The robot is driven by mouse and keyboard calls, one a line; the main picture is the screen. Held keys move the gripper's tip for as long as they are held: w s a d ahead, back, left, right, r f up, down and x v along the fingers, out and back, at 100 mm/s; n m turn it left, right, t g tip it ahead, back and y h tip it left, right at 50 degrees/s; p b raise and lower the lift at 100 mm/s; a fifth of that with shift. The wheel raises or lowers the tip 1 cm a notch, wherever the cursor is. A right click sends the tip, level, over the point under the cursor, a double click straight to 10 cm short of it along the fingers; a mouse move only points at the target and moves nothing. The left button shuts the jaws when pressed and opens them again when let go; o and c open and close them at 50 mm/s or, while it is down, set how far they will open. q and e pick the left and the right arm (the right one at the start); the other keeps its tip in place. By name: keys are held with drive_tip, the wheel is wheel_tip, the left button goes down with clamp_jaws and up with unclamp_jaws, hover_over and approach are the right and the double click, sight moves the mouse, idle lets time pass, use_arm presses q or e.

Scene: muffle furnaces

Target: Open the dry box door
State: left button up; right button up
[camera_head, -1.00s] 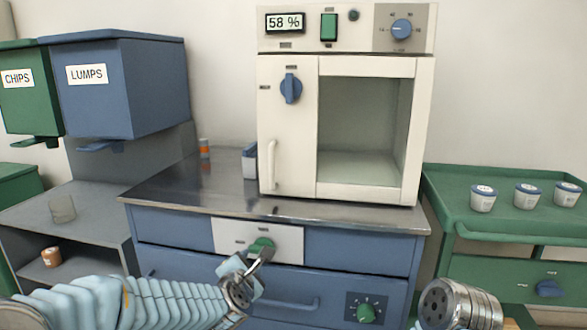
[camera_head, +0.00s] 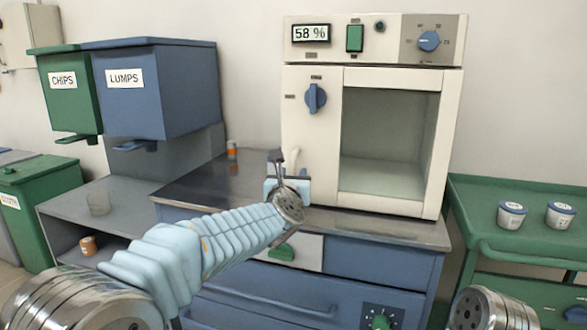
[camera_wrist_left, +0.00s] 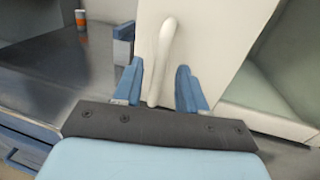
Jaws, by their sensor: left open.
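The dry box (camera_head: 459,80) is a white cabinet on the steel-topped bench, with a 58 % display (camera_head: 311,33). Its door (camera_head: 390,78) looks shut and has a large window. A blue knob (camera_head: 315,98) sits on the door's left part, above a white vertical handle (camera_head: 293,157). My left gripper (camera_head: 286,180) is at the handle and hides its lower part. In the left wrist view the handle (camera_wrist_left: 166,45) stands between the two blue fingers of the open gripper (camera_wrist_left: 158,80), with a visible gap on the right side. My right gripper is not in view.
Blue drawers (camera_head: 375,270) with a green knob (camera_head: 283,252) lie below the bench top (camera_head: 195,187). An orange-banded bottle (camera_head: 232,150) stands left of the box. A green cart (camera_head: 470,222) with white cups (camera_head: 511,214) is at right. Bins (camera_head: 165,95) hang at left.

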use_arm(q)
drive_tip(key=shift+w+d, duration=0.1)
drive_tip(key=shift+w, duration=0.9)
drive_tip(key=shift+c, duration=0.3)
clamp_jaws()
